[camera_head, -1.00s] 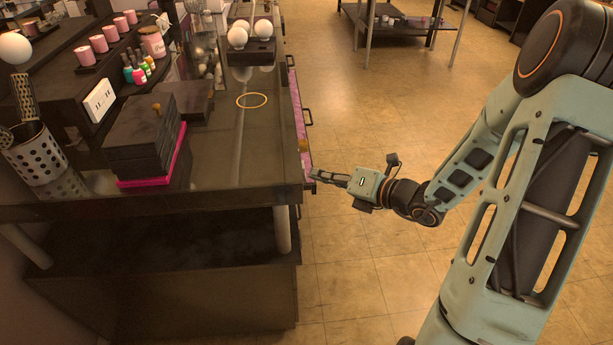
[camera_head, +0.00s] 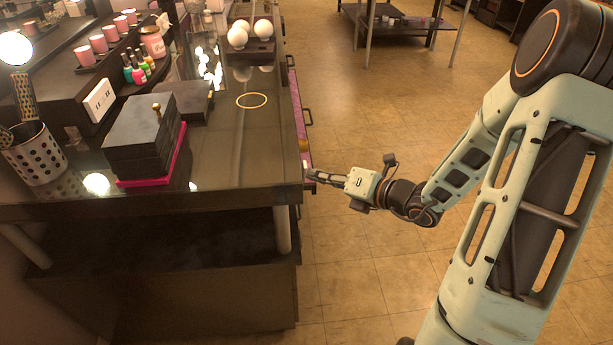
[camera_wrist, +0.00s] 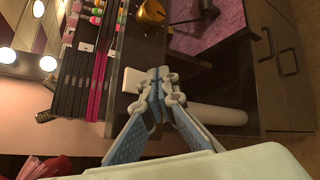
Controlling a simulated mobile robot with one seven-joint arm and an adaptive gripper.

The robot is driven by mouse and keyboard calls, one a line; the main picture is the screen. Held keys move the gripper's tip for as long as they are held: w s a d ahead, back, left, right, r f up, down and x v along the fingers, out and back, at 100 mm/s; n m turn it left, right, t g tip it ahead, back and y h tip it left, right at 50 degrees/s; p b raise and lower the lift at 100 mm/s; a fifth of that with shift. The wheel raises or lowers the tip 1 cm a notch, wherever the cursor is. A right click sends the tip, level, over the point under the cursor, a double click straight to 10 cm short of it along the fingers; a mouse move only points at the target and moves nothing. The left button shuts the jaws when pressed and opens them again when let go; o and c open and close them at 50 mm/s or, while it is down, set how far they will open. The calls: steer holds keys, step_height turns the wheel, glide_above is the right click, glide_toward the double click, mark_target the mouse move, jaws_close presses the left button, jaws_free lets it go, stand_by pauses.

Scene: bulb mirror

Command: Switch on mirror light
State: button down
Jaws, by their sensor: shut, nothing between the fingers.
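The mirror bulb (camera_head: 15,48) at the left edge of the head view glows bright white, and its glare shows on the glossy tabletop. In the wrist view lit bulbs (camera_wrist: 48,63) also glow at the left. A small white plate (camera_wrist: 131,80), which looks like the switch, sits by the table edge in the wrist view. My gripper (camera_wrist: 158,74) is shut and empty, its fingertips at the plate's right side; I cannot tell if they touch it. In the head view my gripper (camera_head: 309,176) is at the right edge of the dressing table (camera_head: 225,165).
An open drawer (camera_wrist: 215,35) with pink lining is close to my fingers. On the table are stacked black boxes (camera_head: 140,135), a gold ring (camera_head: 252,100), a perforated metal cup (camera_head: 38,158), nail polish bottles (camera_head: 137,68) and pink candles (camera_head: 98,41).

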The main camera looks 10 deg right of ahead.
steer(key=shift+d+r+p, duration=0.1)
steer(key=shift+d+p, duration=0.3)
steer(key=shift+d, duration=0.4)
steer(key=d, duration=0.1)
steer(key=d+p, duration=0.1)
steer(key=d, duration=0.1)
steer(key=d+p, duration=0.1)
steer(key=d, duration=0.1)
steer(key=shift+r, duration=0.3)
steer(key=shift+a, duration=0.1)
